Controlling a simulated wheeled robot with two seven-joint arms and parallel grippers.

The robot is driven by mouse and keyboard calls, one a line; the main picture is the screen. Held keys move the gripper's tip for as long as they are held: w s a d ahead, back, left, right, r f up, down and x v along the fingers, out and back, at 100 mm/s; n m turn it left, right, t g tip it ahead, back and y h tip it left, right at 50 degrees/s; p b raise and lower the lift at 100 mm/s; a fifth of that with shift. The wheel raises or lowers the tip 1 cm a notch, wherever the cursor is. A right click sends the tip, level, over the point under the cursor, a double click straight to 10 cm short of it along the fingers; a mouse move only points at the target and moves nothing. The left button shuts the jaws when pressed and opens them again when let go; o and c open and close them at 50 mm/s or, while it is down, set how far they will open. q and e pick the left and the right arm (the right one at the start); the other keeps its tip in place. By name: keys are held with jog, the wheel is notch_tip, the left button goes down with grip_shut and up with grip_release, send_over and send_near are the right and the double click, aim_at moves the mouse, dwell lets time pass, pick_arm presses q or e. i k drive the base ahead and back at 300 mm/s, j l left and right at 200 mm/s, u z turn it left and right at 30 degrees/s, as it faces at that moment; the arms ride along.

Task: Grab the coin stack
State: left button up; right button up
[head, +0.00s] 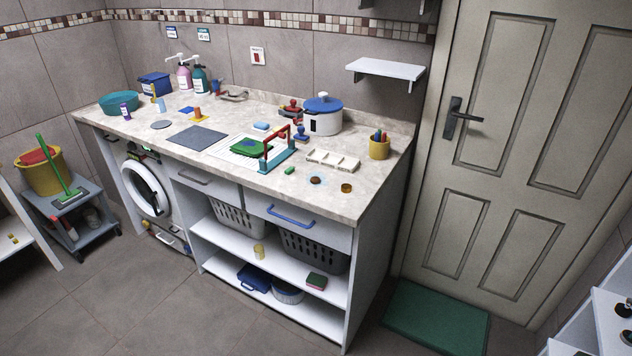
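A small gold-brown round piece (346,188) lies near the front right end of the counter and may be the coin stack. It is too small to tell whether it is a stack. A darker brown disc (315,180) lies just left of it, by a pale blue patch. A pale yellow, short upright cylinder (259,251) stands on the upper open shelf below the counter; I cannot tell what it is. Neither of my grippers is in the head view.
The speckled counter (370,195) also holds a white pot (323,122), a yellow pencil cup (380,148), a white compartment tray (333,160) and a red-and-teal frame (277,150). A green mat (435,318) lies by the door. The floor in front is clear.

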aim_at(346, 188)
jog(key=i+j+z, duration=0.1)
jog(key=z, duration=0.3)
jog(key=i+j+z, duration=0.1)
jog(key=j+z, duration=0.15)
jog(key=z, duration=0.2)
jog(key=j+z, duration=0.2)
jog(key=z, duration=0.2)
jog(key=i+j+z, duration=0.1)
jog(key=j+z, duration=0.15)
jog(key=z, duration=0.2)
